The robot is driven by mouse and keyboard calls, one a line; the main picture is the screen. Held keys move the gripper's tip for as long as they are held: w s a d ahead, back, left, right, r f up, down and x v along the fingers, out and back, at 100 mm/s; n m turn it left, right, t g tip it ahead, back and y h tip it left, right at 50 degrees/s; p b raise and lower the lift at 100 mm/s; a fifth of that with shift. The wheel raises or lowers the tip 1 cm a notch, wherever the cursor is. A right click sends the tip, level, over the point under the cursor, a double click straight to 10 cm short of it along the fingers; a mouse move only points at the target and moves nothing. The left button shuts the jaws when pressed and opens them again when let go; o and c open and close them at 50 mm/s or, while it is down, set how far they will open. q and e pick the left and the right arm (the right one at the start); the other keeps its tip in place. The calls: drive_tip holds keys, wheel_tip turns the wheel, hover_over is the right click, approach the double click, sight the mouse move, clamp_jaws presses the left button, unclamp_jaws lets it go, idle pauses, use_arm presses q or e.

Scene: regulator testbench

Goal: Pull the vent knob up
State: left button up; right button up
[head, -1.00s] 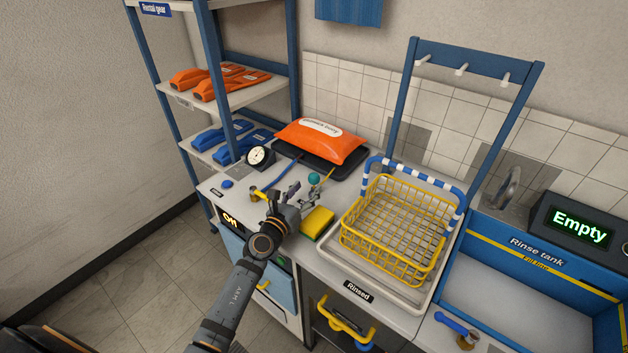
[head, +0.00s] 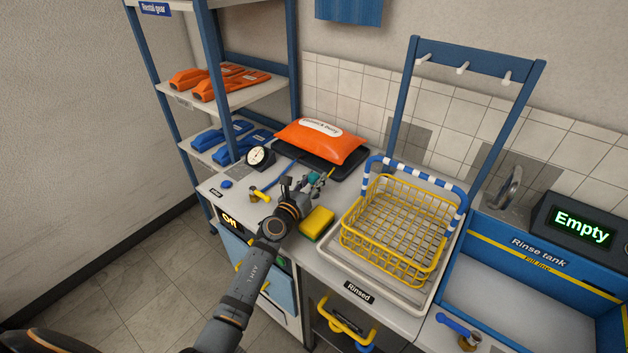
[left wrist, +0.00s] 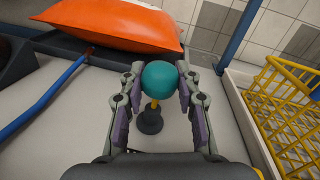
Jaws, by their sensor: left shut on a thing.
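The vent knob is a teal ball (left wrist: 159,78) on a short yellow stem above a round black base (left wrist: 150,121). The knob also shows in the head view (head: 313,177), partly hidden by my left gripper. My left gripper (head: 308,182) reaches over the worktop from the front. In the left wrist view, the fingers of my left gripper (left wrist: 159,84) are on both sides of the ball and shut on it. The yellow stem shows between ball and base. My right gripper is not in view.
An orange bag (head: 321,142) lies on a dark tray behind the knob. A round gauge (head: 259,157), a blue hose (head: 278,180) and a yellow-handled valve (head: 258,192) are to the left. A yellow sponge (head: 317,223) and a yellow wire basket (head: 398,230) are to the right.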

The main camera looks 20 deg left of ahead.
sight(314, 175)
use_arm(q)
clamp_jaws()
wheel_tip(314, 175, up, 4)
drive_tip(key=p, duration=0.3)
drive_tip(key=shift+f+p, duration=0.2)
drive_tip(key=shift+p, duration=0.2)
drive_tip(key=shift+f, duration=0.15)
drive_tip(key=o, duration=1)
unclamp_jaws()
drive_tip(key=shift+o, duration=0.3)
drive_tip(key=shift+s, duration=0.1)
drive_tip(key=s, duration=0.4)
drive_tip(key=s+a, duration=0.1)
drive_tip(key=s, duration=0.2)
drive_tip(key=s+a, duration=0.1)
drive_tip(key=s, duration=0.3)
drive_tip(key=shift+s+a, duration=0.15)
drive_tip(key=shift+s, duration=0.15)
